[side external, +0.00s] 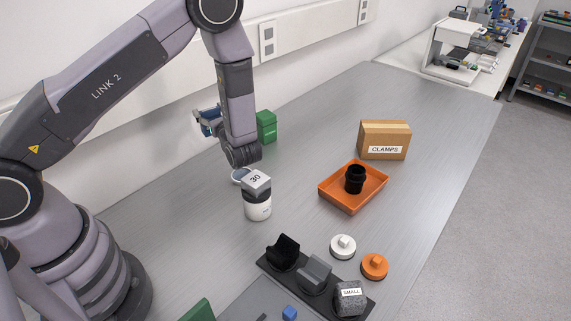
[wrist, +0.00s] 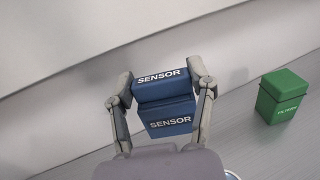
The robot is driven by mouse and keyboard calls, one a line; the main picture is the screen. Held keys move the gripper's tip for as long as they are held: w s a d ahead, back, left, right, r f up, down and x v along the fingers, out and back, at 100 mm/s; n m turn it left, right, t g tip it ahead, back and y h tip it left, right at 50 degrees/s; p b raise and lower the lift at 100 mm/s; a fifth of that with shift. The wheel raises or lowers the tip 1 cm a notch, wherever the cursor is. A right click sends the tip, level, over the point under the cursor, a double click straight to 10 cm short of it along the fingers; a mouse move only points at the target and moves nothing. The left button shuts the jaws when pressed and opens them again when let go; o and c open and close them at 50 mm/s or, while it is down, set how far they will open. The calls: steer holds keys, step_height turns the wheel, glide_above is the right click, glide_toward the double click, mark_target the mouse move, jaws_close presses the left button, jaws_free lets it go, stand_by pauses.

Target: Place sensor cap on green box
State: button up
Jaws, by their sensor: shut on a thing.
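The green box (wrist: 283,98) stands on the bench to the right of my gripper in the wrist view, apart from the cap, with a green lid on top and a small white label. In the side view the green box (side external: 267,126) is partly behind my arm.
A white jar (side external: 257,207) with a grey "30" cap stands below my arm. An orange tray (side external: 338,199) holds a black part. A CLAMPS carton (side external: 385,139), a white cap (side external: 343,246), an orange cap (side external: 374,266) and a dark rack (side external: 325,302) are farther right or in front.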

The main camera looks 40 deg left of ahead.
steer(key=w+r+m+t+h, duration=0.4)
steer(key=w+r+m+t, duration=0.1)
steer(key=w+r+t, duration=0.25)
glide_above(265, 115)
step_height(265, 115, down, 10)
steer(key=shift+f, duration=1.5)
steer(key=shift+f, duration=0.15)
steer(key=o, duration=0.9)
steer(key=shift+o, duration=0.2)
